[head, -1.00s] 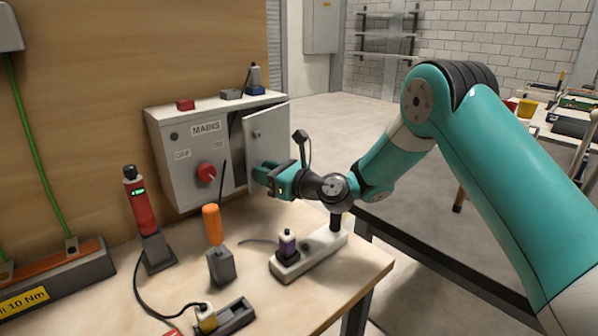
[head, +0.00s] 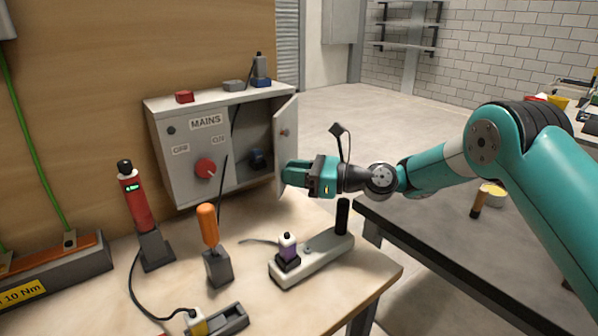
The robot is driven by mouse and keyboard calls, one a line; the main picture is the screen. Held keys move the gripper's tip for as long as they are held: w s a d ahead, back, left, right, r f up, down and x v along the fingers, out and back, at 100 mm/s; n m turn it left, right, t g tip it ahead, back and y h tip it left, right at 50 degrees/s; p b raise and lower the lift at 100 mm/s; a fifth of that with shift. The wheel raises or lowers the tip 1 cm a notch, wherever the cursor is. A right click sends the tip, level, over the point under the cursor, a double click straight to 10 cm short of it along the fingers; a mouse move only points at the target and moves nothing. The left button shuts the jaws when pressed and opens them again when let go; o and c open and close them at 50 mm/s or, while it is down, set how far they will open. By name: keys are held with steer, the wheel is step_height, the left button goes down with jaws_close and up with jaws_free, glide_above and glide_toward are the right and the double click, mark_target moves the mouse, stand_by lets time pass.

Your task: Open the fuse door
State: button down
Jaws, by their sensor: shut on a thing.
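The grey MAINS box (head: 165,160) stands at the back of the bench against the wooden panel. Its fuse door (head: 287,120), hinged on the right, stands well open and is seen nearly edge-on, with a small knob (head: 284,132) on it. Inside the opening, a dark round blue part (head: 257,158) shows. My gripper (head: 287,176) comes in from the right and is shut on the door at its lower part. The fingertips and the exact grip spot are partly hidden.
A red switch knob (head: 205,168) is on the box front.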

steer(key=shift+s, duration=0.1)
steer(key=c, duration=0.9)
jaws_free()
steer(key=shift+a, duration=0.1)
steer(key=shift+r, duration=0.15)
step_height(320, 180, up, 20)
